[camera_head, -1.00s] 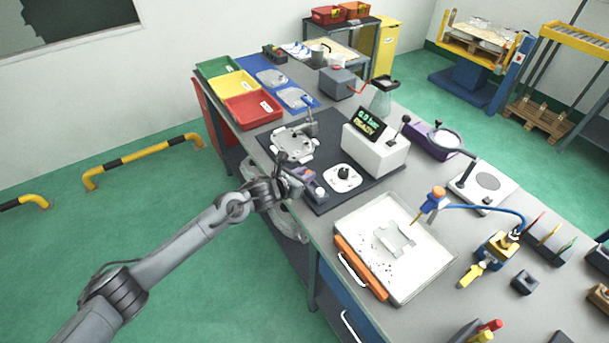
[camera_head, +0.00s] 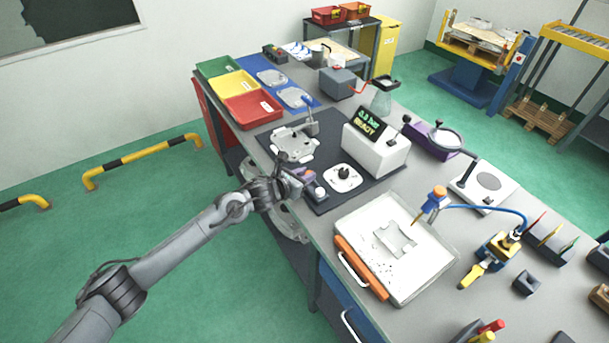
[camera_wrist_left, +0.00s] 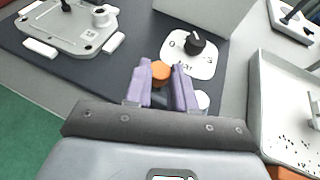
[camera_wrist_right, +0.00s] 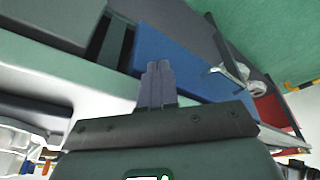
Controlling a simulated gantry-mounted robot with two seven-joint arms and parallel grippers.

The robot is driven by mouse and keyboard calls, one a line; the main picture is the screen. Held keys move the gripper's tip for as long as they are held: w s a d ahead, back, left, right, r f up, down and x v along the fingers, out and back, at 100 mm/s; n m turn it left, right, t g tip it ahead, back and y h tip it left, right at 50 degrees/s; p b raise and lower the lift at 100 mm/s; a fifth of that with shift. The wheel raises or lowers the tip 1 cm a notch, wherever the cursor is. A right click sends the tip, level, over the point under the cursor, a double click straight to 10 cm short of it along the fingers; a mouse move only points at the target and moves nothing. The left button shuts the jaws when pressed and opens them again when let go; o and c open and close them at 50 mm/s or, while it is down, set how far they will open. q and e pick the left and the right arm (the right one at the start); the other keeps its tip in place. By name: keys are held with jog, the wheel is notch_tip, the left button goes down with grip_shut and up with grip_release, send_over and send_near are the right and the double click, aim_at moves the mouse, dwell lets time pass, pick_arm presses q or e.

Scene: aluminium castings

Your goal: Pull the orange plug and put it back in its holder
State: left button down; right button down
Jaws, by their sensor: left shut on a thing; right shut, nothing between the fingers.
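The orange plug (camera_wrist_left: 160,72) shows between the purple fingers of my left gripper (camera_wrist_left: 162,84) in the left wrist view. The left gripper is shut on it. In the head view the left gripper (camera_head: 306,175) is at the front edge of the dark mat, between the casting and the dial plate, and hides the plug. The plug's holder cannot be made out for certain. The aluminium casting (camera_head: 293,143) lies on the mat and also shows at upper left in the left wrist view (camera_wrist_left: 68,27). My right gripper (camera_wrist_right: 157,85) is shut and empty, away from the bench top.
A white plate with a black dial (camera_head: 343,177) and a white round knob (camera_head: 320,191) stand close to the left gripper. A white box with a display (camera_head: 374,153) stands behind. A white tray (camera_head: 440,262) is at right. Coloured bins (camera_head: 252,110) are at the back left.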

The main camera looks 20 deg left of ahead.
pick_arm(q)
jog(key=shift+f+b, duration=0.85)
jog(key=shift+f, duration=0.25)
jog(key=c, duration=0.9)
grip_release()
jog(key=shift+o, duration=0.2)
jog(key=shift+s+a+r, duration=0.2)
jog(key=shift+s+r, duration=0.05)
jog(key=shift+s, duration=0.25)
jog(key=p+v, duration=0.1)
jog(key=v, duration=0.8)
jog(key=shift+s+p, duration=0.3)
jog(key=shift+p, duration=0.05)
jog(key=shift+r, duration=0.1)
